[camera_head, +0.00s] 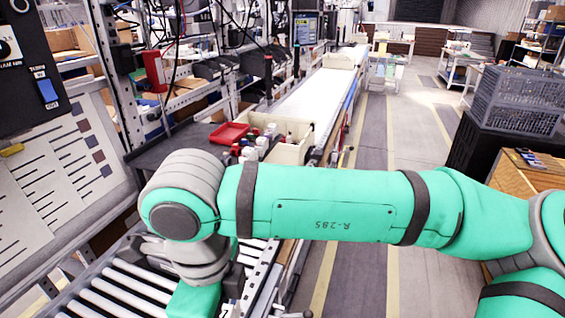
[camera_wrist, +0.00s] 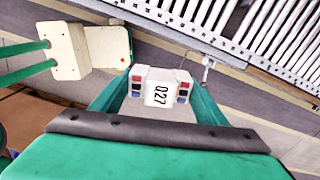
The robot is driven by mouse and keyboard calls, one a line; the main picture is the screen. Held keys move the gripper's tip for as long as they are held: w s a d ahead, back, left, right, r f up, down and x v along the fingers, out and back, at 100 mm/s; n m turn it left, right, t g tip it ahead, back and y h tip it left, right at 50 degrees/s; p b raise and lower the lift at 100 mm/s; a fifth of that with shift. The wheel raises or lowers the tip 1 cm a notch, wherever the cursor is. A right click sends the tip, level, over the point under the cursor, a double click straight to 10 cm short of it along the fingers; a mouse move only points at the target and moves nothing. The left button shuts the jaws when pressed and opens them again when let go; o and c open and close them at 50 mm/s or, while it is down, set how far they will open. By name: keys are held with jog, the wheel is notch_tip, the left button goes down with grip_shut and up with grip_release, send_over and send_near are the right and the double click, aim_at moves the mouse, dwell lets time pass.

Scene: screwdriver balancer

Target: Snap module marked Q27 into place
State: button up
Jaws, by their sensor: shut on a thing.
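The module marked Q27 (camera_wrist: 159,92) is a small whitish block with red and blue patches on both sides and a black "Q27" label on its face. It sits between the two green fingers of my gripper (camera_wrist: 158,94) in the wrist view, and the gripper is shut on it. Its label faces the camera. In the head view my green arm spans the picture, and its wrist hangs over the roller conveyor at lower left. The fingertips and the module are out of sight there. No place for the module can be made out clearly.
The roller conveyor (camera_head: 118,296) runs at lower left, and its rollers also show at upper right in the wrist view (camera_wrist: 265,30). A cream bin (camera_head: 290,152) and a red tray (camera_head: 229,133) stand behind my arm. Grey crates (camera_head: 515,100) stand right.

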jog(key=w+d+f+n, duration=0.3)
jog(key=w+f+n, duration=0.2)
jog(key=f, duration=1)
jog(key=w+d+f+n, duration=0.3)
jog(key=w+f+n, duration=0.3)
jog(key=f, duration=1)
jog(key=w+d+f+n, duration=0.3)
jog(key=w+f+n, duration=0.2)
jog(key=f, duration=1.1)
jog(key=n, duration=0.3)
jog(key=shift+w+n, duration=0.15)
jog(key=shift+n, duration=0.15)
